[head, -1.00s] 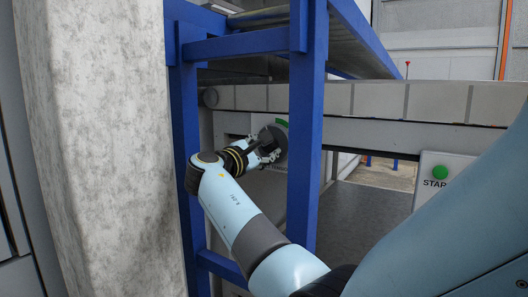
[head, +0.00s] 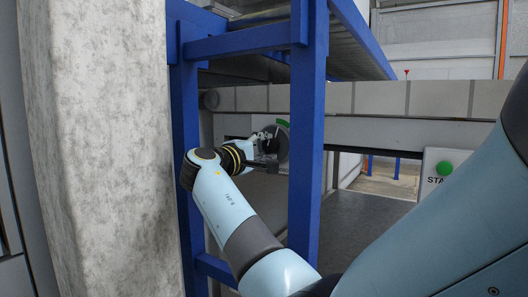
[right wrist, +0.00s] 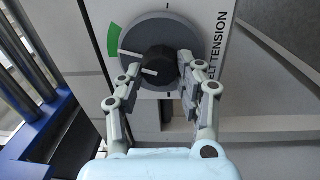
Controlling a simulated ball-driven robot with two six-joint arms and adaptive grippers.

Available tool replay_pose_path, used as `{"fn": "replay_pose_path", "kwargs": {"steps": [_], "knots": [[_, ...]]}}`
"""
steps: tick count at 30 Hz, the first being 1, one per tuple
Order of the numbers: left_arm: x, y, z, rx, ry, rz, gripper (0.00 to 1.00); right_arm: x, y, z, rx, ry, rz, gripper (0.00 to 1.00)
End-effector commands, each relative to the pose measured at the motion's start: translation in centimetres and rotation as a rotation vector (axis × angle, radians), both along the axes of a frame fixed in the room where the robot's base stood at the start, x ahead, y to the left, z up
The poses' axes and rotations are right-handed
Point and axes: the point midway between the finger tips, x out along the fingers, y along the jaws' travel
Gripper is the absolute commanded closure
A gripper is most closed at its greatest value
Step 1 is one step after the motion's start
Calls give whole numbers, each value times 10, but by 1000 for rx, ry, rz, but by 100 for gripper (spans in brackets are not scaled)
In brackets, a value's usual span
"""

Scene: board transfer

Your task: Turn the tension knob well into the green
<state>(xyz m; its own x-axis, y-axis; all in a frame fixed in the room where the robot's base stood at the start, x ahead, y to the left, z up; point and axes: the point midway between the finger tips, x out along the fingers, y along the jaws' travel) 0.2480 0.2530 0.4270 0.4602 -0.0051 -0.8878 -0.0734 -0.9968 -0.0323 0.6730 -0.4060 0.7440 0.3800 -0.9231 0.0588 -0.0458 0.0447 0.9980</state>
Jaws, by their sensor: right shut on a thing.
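The tension knob (right wrist: 158,62) is a black hub on a round grey dial (right wrist: 181,33), on a light panel lettered BELT TENSION. A green arc (right wrist: 114,40) lies beside the dial's left edge in the right wrist view. A white line on the dial points left, near the arc's lower end. My right gripper (right wrist: 160,68) is shut on the knob, one finger on each side. In the head view the right gripper (head: 266,149) reaches the dial (head: 280,143) from the left, partly covering it. The green arc (head: 282,122) shows above the dial. My left gripper is not in view.
A blue post (head: 305,130) stands just right of the dial, and another blue post (head: 187,160) stands left of my right wrist. A concrete pillar (head: 95,150) fills the left. A green START button (head: 444,168) is at the right.

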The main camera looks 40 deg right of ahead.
Motion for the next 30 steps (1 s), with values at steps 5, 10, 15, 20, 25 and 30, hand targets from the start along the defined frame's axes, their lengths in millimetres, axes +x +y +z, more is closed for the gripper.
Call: {"fn": "replay_pose_path", "kwargs": {"steps": [5,10,15,20,25,30], "knots": [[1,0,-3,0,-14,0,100,-1,0,-3,13,-19,-3,96],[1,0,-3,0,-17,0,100,-1,0,-3,15,-21,-2,96],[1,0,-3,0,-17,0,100,-1,0,-3,15,-20,-2,96],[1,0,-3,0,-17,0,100,-1,0,-3,14,-20,-1,49],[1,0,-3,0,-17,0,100,0,0,-2,12,-22,-1,41],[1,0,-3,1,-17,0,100,-1,1,-1,13,-23,0,41]]}}
